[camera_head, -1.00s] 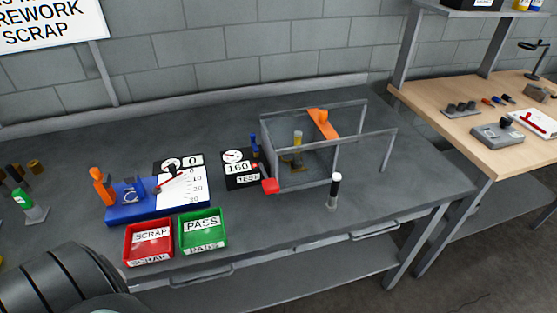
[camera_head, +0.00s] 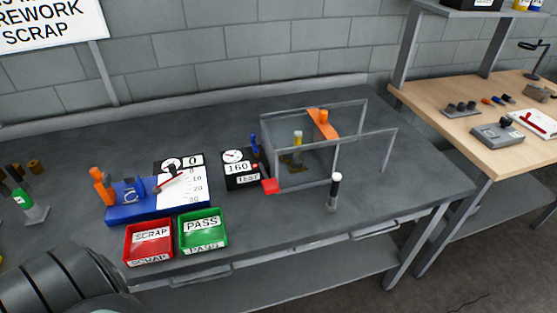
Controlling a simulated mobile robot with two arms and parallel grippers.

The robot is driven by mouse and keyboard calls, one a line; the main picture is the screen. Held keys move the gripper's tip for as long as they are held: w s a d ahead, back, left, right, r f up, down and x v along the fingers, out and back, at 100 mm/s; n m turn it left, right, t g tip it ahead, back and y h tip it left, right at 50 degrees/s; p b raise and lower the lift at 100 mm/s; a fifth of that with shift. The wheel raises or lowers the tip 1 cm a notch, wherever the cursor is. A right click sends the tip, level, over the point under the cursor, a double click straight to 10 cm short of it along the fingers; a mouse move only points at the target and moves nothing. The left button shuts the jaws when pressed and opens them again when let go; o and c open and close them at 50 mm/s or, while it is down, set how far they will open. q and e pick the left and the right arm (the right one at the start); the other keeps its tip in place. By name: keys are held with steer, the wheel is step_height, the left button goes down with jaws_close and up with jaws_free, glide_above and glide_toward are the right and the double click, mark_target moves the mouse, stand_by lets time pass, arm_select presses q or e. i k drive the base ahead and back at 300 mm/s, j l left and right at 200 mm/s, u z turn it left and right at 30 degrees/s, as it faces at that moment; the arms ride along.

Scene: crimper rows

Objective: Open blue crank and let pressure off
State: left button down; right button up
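The blue crank (camera_head: 254,141) stands upright beside the black gauge box, at the left end of the grey-framed test cage (camera_head: 335,182). The gauge box (camera_head: 238,170) has a round dial, reads 160 and carries a TEST label. A red handle (camera_head: 270,186) sticks out at its lower right. Inside the cage is a yellow-topped fitting (camera_head: 297,138), and an orange piece (camera_head: 322,124) lies over the top frame. Neither gripper shows; a dark arm link of mine fills the lower left corner.
A blue fixture (camera_head: 130,212) with an orange handle and a scale stands left on the bench. Red SCRAP (camera_head: 150,257) and green PASS (camera_head: 203,247) bins sit at the front. The bench behind is clear.

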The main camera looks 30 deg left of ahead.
mark_target(256, 152)
steer(key=u, duration=1.4)
